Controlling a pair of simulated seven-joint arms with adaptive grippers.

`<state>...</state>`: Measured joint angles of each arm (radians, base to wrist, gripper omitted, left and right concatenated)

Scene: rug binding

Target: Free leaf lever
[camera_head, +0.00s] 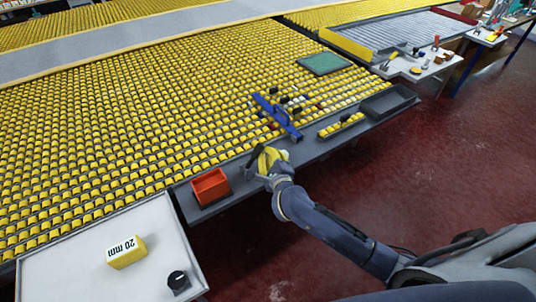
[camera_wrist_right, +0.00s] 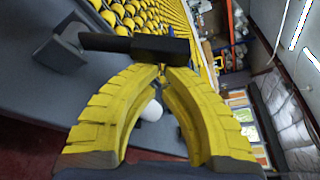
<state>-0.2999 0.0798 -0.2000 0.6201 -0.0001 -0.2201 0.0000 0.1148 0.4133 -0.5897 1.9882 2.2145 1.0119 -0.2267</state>
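My right gripper (camera_head: 268,158) is over the front edge strip of the yellow roller table, beside the orange bin. In the right wrist view its two yellow ribbed fingers (camera_wrist_right: 164,73) bow outward and meet at the tips. A white rounded thing (camera_wrist_right: 151,110) shows between the fingers. A blue bar (camera_head: 277,115) lies on the rollers. I cannot tell which part is the leaf lever. My left gripper is out of view.
An orange bin (camera_head: 210,187) stands left of my gripper. A grey tray (camera_head: 389,101) and a row of yellow pieces (camera_head: 341,125) lie to the right. A white table (camera_head: 70,267) holds a yellow "20 mm" block (camera_head: 126,252) and a black knob (camera_head: 178,281). A green mat (camera_head: 324,63) lies behind.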

